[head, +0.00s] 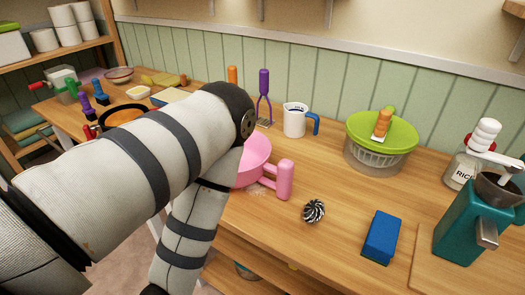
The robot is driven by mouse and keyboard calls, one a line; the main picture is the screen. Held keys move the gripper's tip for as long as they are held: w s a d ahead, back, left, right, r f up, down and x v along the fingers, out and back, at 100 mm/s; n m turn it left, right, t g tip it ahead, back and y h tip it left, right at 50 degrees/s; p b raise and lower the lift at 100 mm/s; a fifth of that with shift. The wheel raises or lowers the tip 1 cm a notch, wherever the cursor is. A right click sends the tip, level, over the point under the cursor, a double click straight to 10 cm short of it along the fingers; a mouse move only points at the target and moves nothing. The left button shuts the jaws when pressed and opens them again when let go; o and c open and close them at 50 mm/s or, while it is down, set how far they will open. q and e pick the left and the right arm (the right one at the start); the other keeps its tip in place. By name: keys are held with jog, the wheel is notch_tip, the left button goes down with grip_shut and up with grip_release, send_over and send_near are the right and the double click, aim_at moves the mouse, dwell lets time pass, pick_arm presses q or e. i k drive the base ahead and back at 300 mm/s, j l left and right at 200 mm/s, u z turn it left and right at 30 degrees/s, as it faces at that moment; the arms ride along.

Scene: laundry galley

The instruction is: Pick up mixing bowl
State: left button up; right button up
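No single thing is plainly the mixing bowl. A pink round vessel (256,158) with a thick pink handle stands mid-table, its left part hidden behind my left arm. A pale bowl with a reddish rim (119,75) stands at the far left end of the table. My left arm crosses the left half of the head view, bends near the pink vessel and runs down out of the picture. Neither gripper shows.
A blue block (381,238) and a dark striped ball (314,211) lie near the front.

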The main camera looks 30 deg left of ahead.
aim_at(254, 163)
jog(key=k+l+u, duration=0.45)
jog(key=k+l, duration=0.25)
